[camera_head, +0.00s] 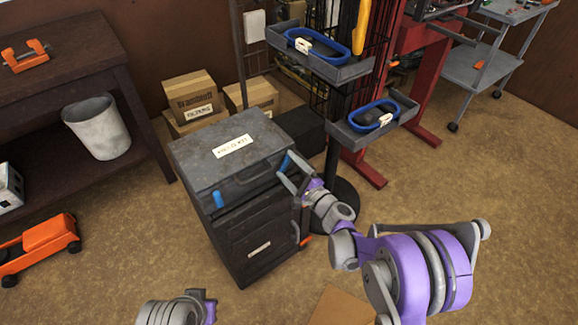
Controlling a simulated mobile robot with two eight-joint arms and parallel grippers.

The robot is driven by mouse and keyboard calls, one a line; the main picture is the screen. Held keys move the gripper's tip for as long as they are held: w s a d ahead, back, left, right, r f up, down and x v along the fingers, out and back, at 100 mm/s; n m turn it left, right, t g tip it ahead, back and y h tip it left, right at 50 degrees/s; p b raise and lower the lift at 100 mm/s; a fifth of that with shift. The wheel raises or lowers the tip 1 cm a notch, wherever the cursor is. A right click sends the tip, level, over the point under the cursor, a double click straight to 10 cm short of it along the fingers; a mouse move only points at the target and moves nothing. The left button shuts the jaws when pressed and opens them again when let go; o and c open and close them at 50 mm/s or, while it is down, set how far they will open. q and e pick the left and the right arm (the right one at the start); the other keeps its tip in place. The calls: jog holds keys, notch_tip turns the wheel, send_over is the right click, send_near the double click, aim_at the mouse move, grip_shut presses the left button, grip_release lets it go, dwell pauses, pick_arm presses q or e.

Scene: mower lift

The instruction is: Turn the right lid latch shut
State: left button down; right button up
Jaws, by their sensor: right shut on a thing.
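A dark grey case with a closed lid (208,150) sits on a dark cabinet (255,235). A white label lies on the lid. The left lid latch (218,200) is a blue tab on the case's front. The right lid latch (284,162) is blue too, near the front's right end, and partly hidden by my fingers. My right gripper (289,175) reaches in from the right and is shut on the right latch. The latch's exact angle is hard to tell. Only a grey and purple piece of my left arm shows at the bottom edge; its gripper is out of view.
Cardboard boxes (190,95) stand behind the cabinet. A stand with grey trays (345,133) holding blue loops rises close behind my right gripper. A dark workbench (60,50), a white bin (98,127) and an orange trolley (40,247) are at left. Floor in front is mostly open.

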jog(key=n+p, duration=0.1)
jog(key=n, duration=0.5)
jog(key=shift+f, duration=0.15)
dwell(0.6)
jog(key=o, duration=1.1)
jog(key=shift+o, duration=0.2)
jog(key=p+v, duration=0.1)
jog(key=v, duration=1)
jog(key=shift+a, duration=0.1)
